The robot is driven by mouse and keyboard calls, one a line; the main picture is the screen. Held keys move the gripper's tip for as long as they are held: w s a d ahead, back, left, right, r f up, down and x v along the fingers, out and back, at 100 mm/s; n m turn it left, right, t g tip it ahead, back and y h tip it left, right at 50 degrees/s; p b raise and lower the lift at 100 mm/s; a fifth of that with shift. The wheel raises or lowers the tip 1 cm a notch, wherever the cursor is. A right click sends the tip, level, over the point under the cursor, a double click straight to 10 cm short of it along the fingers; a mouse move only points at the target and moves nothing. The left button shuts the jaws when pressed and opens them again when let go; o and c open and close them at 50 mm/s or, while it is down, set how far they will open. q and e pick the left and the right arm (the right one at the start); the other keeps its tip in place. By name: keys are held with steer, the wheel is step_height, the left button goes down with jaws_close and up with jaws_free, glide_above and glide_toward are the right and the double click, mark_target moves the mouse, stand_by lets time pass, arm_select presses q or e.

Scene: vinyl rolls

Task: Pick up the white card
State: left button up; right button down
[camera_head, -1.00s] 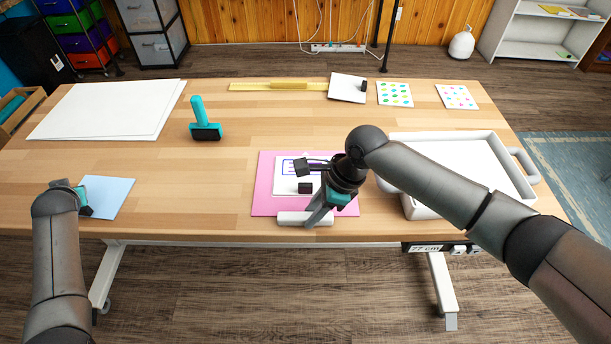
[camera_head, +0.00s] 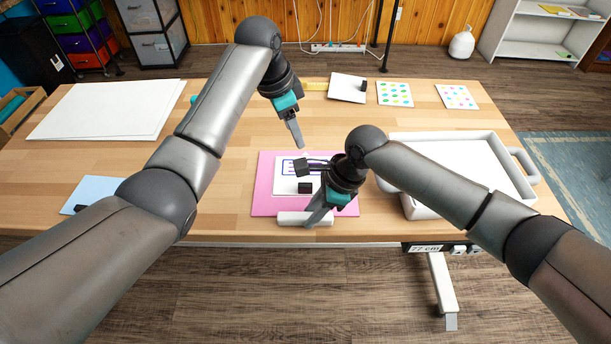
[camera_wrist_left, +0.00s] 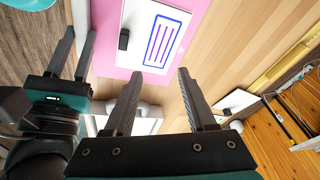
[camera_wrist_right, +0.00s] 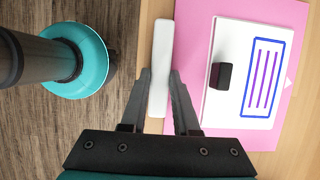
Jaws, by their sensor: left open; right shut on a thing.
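A white card (camera_head: 284,187) with a blue outlined box, purple lines and a black block lies on a pink sheet (camera_head: 262,203). It also shows in the left wrist view (camera_wrist_left: 135,18) and right wrist view (camera_wrist_right: 224,45). My right gripper (camera_head: 316,217) is shut on a white roll (camera_wrist_right: 160,55) at the sheet's front edge. My left gripper (camera_head: 300,146) is open and empty, near the sheet's far edge; in the left wrist view its fingers (camera_wrist_left: 157,72) point towards the card without touching it. My right arm partly hides the card in the head view.
Another white square (camera_head: 345,87) with a black block lies at the back, beside two dotted sheets (camera_head: 395,94). A white tray (camera_head: 405,150) stands at the right. Large white sheets (camera_head: 105,110) and a light blue sheet (camera_head: 95,190) lie at the left.

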mark_target(305, 185)
arm_select(q)
steer(key=s+d+m+g+y, duration=0.2)
steer(key=s+d+m, duration=0.1)
steer(key=s+m, duration=0.2)
steer(key=f, duration=1.1)
steer(key=shift+a, duration=0.25)
steer(key=shift+c, duration=0.3)
jaws_close()
